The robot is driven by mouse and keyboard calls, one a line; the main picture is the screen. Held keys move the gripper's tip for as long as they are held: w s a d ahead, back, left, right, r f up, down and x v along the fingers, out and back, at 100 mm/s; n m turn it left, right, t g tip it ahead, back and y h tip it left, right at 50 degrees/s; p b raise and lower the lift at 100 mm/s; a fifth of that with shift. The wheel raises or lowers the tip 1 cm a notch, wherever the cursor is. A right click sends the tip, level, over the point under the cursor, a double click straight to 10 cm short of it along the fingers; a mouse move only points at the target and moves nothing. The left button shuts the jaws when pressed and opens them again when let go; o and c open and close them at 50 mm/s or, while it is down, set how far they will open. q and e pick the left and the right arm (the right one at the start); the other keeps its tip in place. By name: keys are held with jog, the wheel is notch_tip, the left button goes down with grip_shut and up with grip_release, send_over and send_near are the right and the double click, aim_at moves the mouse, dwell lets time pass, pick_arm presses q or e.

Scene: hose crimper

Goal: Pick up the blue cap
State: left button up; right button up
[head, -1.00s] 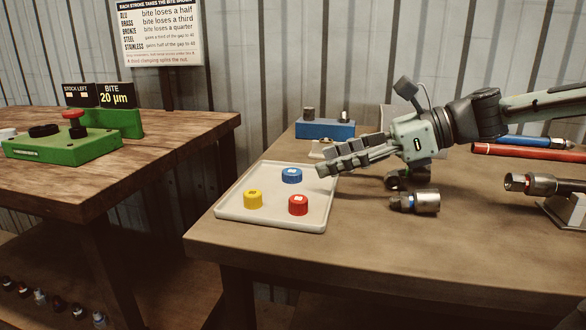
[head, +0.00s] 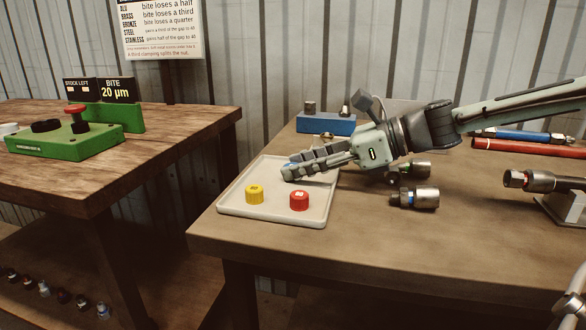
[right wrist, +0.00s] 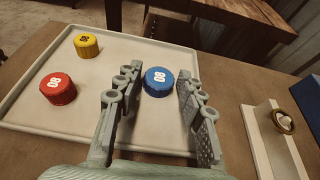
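The blue cap (right wrist: 158,82) sits on the pale square tray (head: 270,220), toward its back. In the head view only a sliver of the cap shows; my gripper's fingers hide the rest. My right gripper (head: 290,172) reaches in from the right, low over the tray. In the right wrist view its fingers (right wrist: 160,74) are spread, with the cap standing between them and a gap on each side, wider on the right. The yellow cap (head: 254,194) and the red cap (head: 299,200) stand on the tray's front part. My left gripper is not in view.
A blue block (head: 326,124) with small parts stands behind the tray. Metal fittings (head: 415,198) lie right of it, below my right arm. Blue and red tools (head: 525,147) lie farther right. A green device (head: 65,142) stands on the separate left table.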

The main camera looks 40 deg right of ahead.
jog(key=c, duration=0.3)
notch_tip(320, 180, up, 10)
dwell(0.5)
